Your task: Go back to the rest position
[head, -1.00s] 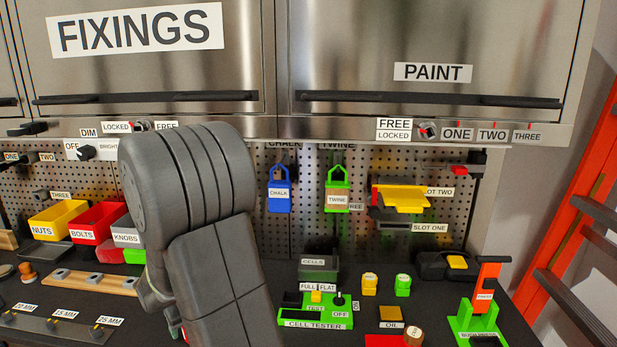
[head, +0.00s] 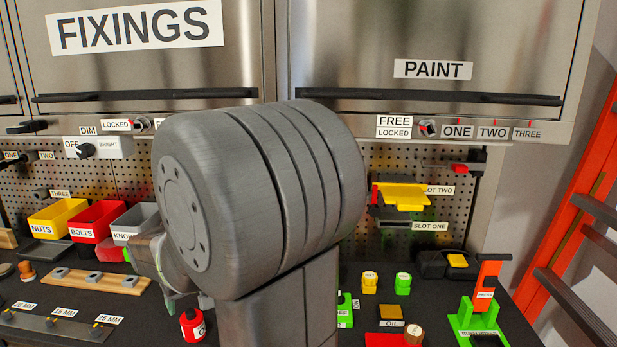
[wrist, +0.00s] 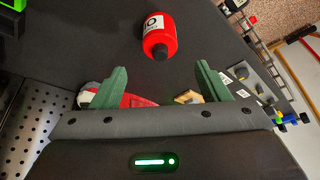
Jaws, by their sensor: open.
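My gripper (wrist: 160,88) shows in the wrist view with its two green fingers apart and nothing between them. A red bottle (wrist: 160,35) with a white label and dark cap lies beyond the fingertips, apart from them. It also shows in the head view (head: 192,327), standing on the dark worktop just below my arm.
Yellow nuts bin (head: 57,218), red bolts bin (head: 97,222) and grey knobs bin (head: 135,222) stand at left. A wooden strip (head: 95,281) lies in front. The green and orange bush press (head: 485,300) stands at right. Steel cabinets (head: 480,40) hang above, shut.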

